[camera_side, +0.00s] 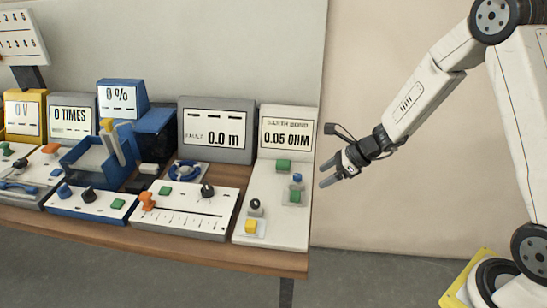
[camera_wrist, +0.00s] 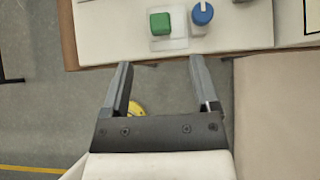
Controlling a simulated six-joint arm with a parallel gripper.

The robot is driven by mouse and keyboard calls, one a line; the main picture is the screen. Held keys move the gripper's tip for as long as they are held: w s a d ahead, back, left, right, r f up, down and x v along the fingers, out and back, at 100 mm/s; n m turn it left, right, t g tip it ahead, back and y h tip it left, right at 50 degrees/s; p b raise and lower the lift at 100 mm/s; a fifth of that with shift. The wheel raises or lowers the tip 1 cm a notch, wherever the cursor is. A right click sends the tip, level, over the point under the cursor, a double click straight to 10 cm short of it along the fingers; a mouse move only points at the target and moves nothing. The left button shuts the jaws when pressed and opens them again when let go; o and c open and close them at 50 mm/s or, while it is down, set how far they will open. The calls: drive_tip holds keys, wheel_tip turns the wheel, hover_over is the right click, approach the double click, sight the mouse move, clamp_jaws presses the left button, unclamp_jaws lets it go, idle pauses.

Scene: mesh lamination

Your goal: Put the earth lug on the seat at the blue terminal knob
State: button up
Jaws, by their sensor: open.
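The blue terminal knob (camera_side: 297,178) stands on the pale panel of the earth bond unit; it also shows in the wrist view (camera_wrist: 203,14). A green block (camera_side: 294,197) sits on a small pale plate beside the knob, and it shows in the wrist view (camera_wrist: 160,23). Another green block (camera_side: 283,165) lies farther back. I cannot tell which piece is the earth lug. My gripper (camera_side: 323,174) is open, to the right of the panel and apart from it. In the wrist view my gripper (camera_wrist: 159,63) has nothing visible held between its fingers.
A black knob (camera_side: 255,206) and a yellow block (camera_side: 250,227) stand at the panel's front. The display box (camera_side: 287,133) rises at its back. Other instruments, including a grey meter (camera_side: 216,130), crowd the bench to the left. Right of the bench edge is free room.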

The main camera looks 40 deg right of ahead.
drive_tip(key=shift+s+d+r, duration=0.3)
drive_tip(key=shift+r, duration=0.05)
idle(0.5)
drive_tip(key=s+a+r+n+g+h, duration=0.1)
drive_tip(key=s+r+n+g+h, duration=0.1)
drive_tip(key=s+n, duration=0.5)
drive_tip(key=s+a+r+n+g+h, duration=0.1)
drive_tip(key=s+n+h, duration=0.3)
drive_tip(key=n, duration=1.6)
drive_tip(key=s+r, duration=0.1)
drive_tip(key=s, duration=0.3)
drive_tip(key=shift+s+a+r+g, duration=0.25)
drive_tip(key=shift+s+r+g, duration=0.05)
drive_tip(key=shift+g, duration=0.1)
drive_tip(key=shift+c, duration=0.3)
